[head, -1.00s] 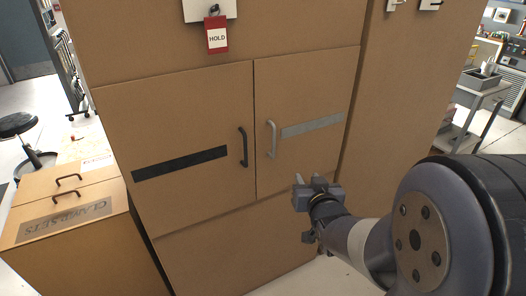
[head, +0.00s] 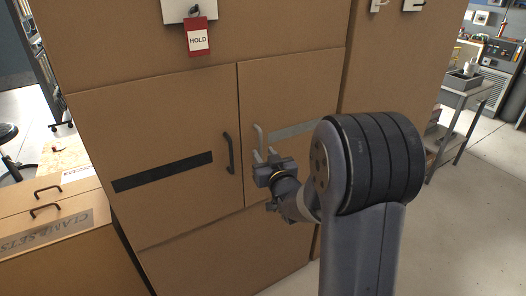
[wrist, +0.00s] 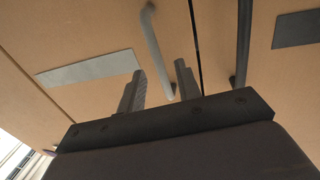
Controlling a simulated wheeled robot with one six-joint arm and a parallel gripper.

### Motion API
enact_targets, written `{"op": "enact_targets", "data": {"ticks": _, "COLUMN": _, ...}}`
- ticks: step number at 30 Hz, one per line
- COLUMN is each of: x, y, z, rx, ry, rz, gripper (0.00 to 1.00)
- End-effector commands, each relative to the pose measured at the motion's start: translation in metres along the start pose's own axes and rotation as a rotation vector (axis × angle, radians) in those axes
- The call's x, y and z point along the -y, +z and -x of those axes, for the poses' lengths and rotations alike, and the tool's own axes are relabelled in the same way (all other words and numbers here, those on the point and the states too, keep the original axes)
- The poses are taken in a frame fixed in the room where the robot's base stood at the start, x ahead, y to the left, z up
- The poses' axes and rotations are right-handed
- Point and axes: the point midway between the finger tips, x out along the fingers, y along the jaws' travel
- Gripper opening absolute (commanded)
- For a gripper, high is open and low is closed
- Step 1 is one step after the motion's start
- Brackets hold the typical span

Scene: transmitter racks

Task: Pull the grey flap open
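The grey flap (head: 283,88) is the right of two closed cabinet doors. It carries a grey stripe (head: 292,132) and a light grey bar handle (head: 259,137) near its left edge. In the wrist view the grey handle (wrist: 157,48) runs down to between my two fingertips, as seen from the camera. My gripper (head: 264,156) is open just in front of the lower end of this handle. I cannot tell whether the fingers touch it. My arm hides the lower right part of the flap in the head view.
The left door (head: 160,150) is closed, with a black stripe (head: 163,171) and black handle (head: 229,153) close beside the grey one. A red HOLD tag (head: 198,37) hangs above. A CLAMP SETS box (head: 50,255) stands at left. Floor at right (head: 450,230) is clear.

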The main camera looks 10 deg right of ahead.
Motion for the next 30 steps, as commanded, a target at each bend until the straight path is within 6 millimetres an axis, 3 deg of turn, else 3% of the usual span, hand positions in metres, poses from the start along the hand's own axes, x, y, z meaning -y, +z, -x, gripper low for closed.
{"op": "enact_targets", "data": {"ticks": 6, "x": 0.0, "y": 0.0, "z": -0.015, "rx": 0.0, "ry": 0.0, "rz": 0.0, "gripper": 0.33}}
{"op": "enact_targets", "data": {"ticks": 15, "x": 0.0, "y": 0.0, "z": -0.017, "rx": 0.0, "ry": 0.001, "rz": 0.0, "gripper": 0.32}}
{"op": "enact_targets", "data": {"ticks": 27, "x": 0.0, "y": 0.0, "z": -0.016, "rx": 0.0, "ry": 0.001, "rz": 0.0, "gripper": 0.0}}
{"op": "enact_targets", "data": {"ticks": 30, "x": 0.0, "y": 0.0, "z": -0.016, "rx": 0.0, "ry": 0.001, "rz": 0.0, "gripper": 0.0}}
